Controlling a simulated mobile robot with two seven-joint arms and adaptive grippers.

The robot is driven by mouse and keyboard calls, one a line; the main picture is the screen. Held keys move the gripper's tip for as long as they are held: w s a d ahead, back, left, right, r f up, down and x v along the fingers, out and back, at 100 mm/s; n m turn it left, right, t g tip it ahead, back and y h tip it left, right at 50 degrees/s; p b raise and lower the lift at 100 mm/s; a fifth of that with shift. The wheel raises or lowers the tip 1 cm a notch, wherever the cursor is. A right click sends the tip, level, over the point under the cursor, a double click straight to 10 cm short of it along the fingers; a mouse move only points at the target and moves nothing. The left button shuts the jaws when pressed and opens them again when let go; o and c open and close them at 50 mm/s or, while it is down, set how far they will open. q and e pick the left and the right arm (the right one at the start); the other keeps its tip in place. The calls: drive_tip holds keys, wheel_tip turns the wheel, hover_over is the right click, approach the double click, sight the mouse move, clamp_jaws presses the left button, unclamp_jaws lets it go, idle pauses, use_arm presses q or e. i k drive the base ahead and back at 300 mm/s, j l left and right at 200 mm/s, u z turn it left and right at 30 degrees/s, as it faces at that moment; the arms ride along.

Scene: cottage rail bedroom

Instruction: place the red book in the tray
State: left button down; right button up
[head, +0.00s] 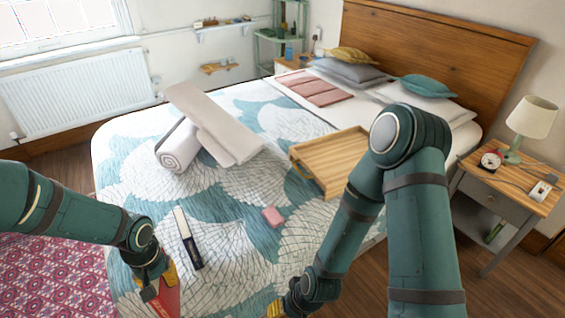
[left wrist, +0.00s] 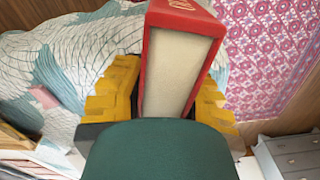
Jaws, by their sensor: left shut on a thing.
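The red book (head: 168,299) is held upright in my left gripper (head: 158,280) at the bottom left of the head view, by the near edge of the bed. In the left wrist view the red book (left wrist: 212,28) stands between the yellow fingers of the left gripper (left wrist: 163,88), its pale page edge facing the camera. The wooden tray (head: 328,157) lies on the bed right of centre, looks empty, and is partly hidden by my right arm. My right gripper (head: 284,304) is low at the bottom edge; its fingers are mostly cut off.
On the bed (head: 225,282) lie a dark, pale-edged flat item (head: 188,238), a small pink block (head: 272,216) and a rolled white blanket with a pale folded piece (head: 212,125). Pillows (head: 350,70) lie at the head. A nightstand (head: 510,185) with a lamp stands at right.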

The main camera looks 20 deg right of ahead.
sight(354, 162)
drive_tip(key=i+l+z, duration=0.1)
drive_tip(key=l, duration=0.7)
drive_tip(key=i+l+z, duration=0.15)
drive_tip(key=l, duration=0.2)
drive_tip(key=i+l+z, duration=0.1)
drive_tip(key=l, duration=0.3)
drive_tip(key=i+l, duration=0.15)
drive_tip(key=l, duration=0.2)
drive_tip(key=i+l+z, duration=0.15)
drive_tip(key=l, duration=0.2)
